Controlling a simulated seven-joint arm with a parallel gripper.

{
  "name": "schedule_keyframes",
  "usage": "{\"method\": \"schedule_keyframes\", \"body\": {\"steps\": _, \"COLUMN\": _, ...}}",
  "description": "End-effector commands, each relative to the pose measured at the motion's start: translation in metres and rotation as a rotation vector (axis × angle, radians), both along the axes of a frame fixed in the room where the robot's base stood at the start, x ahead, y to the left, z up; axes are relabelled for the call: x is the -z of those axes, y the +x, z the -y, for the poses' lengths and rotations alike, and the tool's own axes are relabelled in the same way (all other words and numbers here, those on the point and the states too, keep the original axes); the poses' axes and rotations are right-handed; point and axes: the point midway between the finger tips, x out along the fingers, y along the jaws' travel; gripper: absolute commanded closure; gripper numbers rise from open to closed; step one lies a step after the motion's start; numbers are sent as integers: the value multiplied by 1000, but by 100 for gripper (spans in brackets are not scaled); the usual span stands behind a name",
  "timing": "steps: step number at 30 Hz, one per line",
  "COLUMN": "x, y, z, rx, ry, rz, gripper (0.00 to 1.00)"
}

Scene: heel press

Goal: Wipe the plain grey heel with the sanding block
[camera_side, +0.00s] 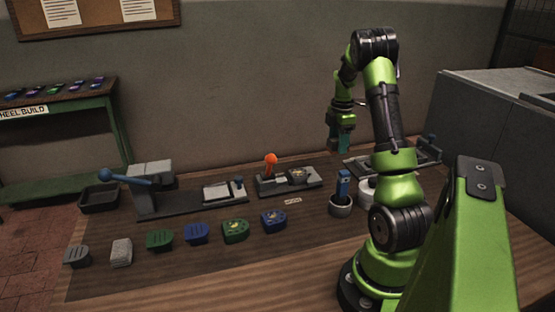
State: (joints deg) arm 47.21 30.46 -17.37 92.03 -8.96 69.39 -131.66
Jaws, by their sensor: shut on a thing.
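My gripper (342,128) is raised above the back of the bench, pointing down. It is shut on a teal piece (345,143) that hangs below it, clear of the bench; I cannot tell for sure that this is the sanding block. A plain dark grey heel (77,256) with ridges on top lies at the front left end of a row, far from my gripper. Beside it lies a light grey, roughly rectangular block (121,252). Nothing touches the grey heel.
Green (160,240) and blue (197,234) heels and two yellow-marked ones continue the row. Behind stand a blue-levered press (150,190), a black tray (99,196) and an orange-knobbed fixture (287,181). A blue-handled tool (343,184) stands in a cup (341,208).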

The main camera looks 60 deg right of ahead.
Motion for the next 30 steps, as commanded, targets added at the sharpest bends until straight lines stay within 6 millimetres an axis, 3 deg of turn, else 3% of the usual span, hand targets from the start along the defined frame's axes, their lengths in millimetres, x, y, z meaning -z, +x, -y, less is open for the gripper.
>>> {"method": "schedule_keyframes", "body": {"steps": 1, "x": 0, "y": 0, "z": 0, "rx": 0, "ry": 0, "rz": 0, "gripper": 61}}
{"method": "schedule_keyframes", "body": {"steps": 3, "x": 0, "y": 0, "z": 0, "rx": 0, "ry": 0, "rz": 0, "gripper": 71}}
{"method": "schedule_keyframes", "body": {"steps": 7, "x": -1, "y": 7, "z": -5, "rx": -2, "ry": 1, "rz": 2, "gripper": 71}}
{"method": "schedule_keyframes", "body": {"steps": 18, "x": -19, "y": 67, "z": -67, "rx": -2, "ry": 1, "rz": 2, "gripper": 71}}
{"method": "schedule_keyframes", "body": {"steps": 30, "x": 4, "y": 71, "z": -71, "rx": 1, "ry": 1, "rz": -1, "gripper": 71}}
